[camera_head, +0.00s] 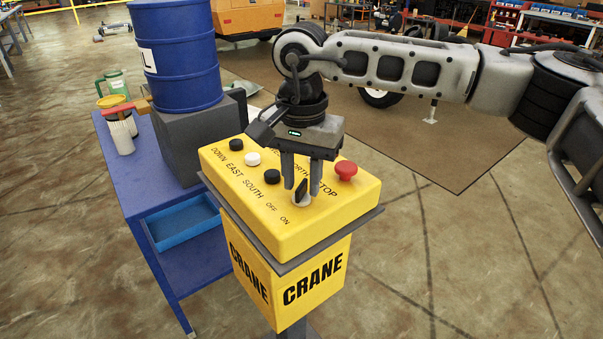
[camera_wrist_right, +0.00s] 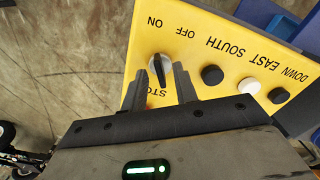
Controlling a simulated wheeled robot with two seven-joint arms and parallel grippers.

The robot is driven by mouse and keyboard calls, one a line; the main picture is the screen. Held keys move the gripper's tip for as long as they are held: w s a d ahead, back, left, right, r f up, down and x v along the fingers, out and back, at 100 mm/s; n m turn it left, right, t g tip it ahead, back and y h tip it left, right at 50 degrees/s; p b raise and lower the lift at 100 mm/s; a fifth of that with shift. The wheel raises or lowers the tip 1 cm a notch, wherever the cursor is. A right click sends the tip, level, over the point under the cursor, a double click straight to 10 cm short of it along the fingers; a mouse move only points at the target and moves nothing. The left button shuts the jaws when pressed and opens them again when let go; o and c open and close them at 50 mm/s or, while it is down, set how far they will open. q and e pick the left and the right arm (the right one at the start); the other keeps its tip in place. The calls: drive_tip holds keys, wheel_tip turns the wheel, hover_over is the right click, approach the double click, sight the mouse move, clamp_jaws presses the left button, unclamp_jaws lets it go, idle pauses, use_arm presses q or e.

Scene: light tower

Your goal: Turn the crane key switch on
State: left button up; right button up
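The crane key switch (camera_head: 301,190) is a black key on a white round dial on top of the yellow crane control box (camera_head: 322,222). It also shows in the right wrist view (camera_wrist_right: 160,72), where one end of the key appears to point roughly toward the ON label, with OFF to its right. My right gripper (camera_head: 301,184) points down over the switch, its two fingers apart on either side of the key. In the right wrist view its fingertips (camera_wrist_right: 160,75) show gaps to the key; contact is not visible. My left gripper is not in view.
A red stop button (camera_head: 346,168) is close beside the right gripper. Black and white buttons (camera_head: 253,159) line the box's far left side. A blue table (camera_head: 142,196) with a blue barrel (camera_head: 181,55) above it stands left. Floor right of the box is clear.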

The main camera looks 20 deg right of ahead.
clamp_jaws()
